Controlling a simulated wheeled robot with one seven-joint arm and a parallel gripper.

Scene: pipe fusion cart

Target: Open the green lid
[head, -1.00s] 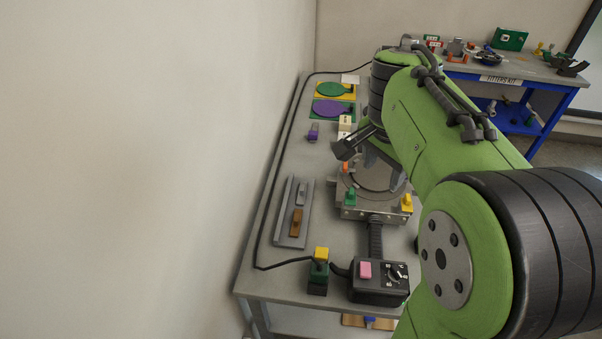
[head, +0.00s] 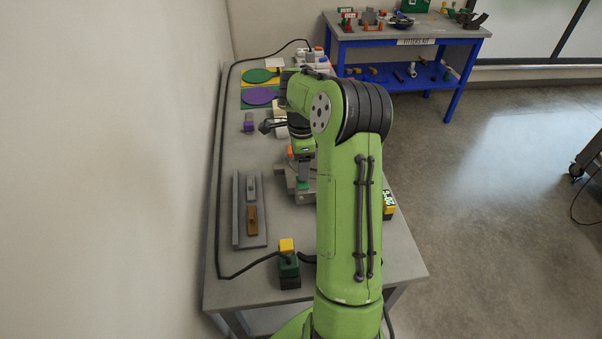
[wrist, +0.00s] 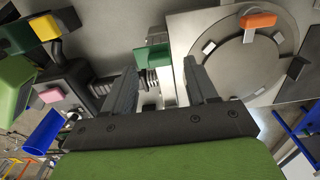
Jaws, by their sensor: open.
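A flat green disc (head: 259,76) lies on a yellow plate (head: 276,63) at the back left of the cart. A small green block (wrist: 152,57) stands beside the round-topped grey unit (wrist: 179,35); it is near my fingertips in the wrist view. I cannot tell which of these green parts is the lid. My gripper (wrist: 163,70) is open, with its two fingers apart and the green block seen between and beyond them. I cannot tell whether a finger touches it. In the head view my arm hides much of the grey unit.
A purple disc (head: 261,95) lies in front of the green one. A grey rail with a brown block (head: 253,221) is at the left. A green-and-yellow switch box (head: 288,262) stands at the front with a black cable. A blue bench (head: 400,40) stands behind; floor is open at right.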

